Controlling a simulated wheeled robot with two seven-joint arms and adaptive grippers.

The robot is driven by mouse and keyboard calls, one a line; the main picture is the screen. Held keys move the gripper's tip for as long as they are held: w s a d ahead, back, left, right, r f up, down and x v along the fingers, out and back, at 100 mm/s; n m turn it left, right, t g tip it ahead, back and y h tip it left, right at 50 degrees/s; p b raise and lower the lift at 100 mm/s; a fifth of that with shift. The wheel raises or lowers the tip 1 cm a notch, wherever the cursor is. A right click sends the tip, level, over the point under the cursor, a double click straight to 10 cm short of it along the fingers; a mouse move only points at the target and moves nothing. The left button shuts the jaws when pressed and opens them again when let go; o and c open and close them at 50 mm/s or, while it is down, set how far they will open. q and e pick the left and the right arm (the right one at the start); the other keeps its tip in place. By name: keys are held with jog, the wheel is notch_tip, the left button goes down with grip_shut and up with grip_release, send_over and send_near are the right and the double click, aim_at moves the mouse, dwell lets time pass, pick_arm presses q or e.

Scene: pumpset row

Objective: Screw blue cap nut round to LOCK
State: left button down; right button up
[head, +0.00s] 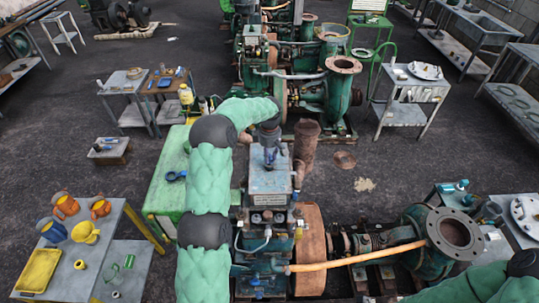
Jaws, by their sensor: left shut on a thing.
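My left gripper (269,148) points down over the top of a grey metal box (270,185) on the pump set in the middle of the head view. It is shut on the blue cap nut (269,158), which shows only as a small dark blue bit between the fingers. The fingers hide most of the nut, and any LOCK mark is too small to read. My left arm arches in from the lower left. My right arm shows only as a green sleeve at the lower right; its gripper is out of the frame.
An orange-brown pipe (360,258) and a large flanged pump (455,233) lie right of the box. A green cabinet (166,195) stands to the left. A grey table (90,262) holds a yellow tray (38,270) and jugs.

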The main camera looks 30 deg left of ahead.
pick_arm(q)
jog(key=shift+f+b, duration=0.7)
jog(key=shift+f, duration=0.25)
jog(key=shift+f, duration=0.2)
dwell(0.8)
jog(key=shift+b, duration=0.3)
dwell(0.5)
jog(key=shift+s+d+f+m, duration=0.1)
jog(key=shift+m, duration=0.9)
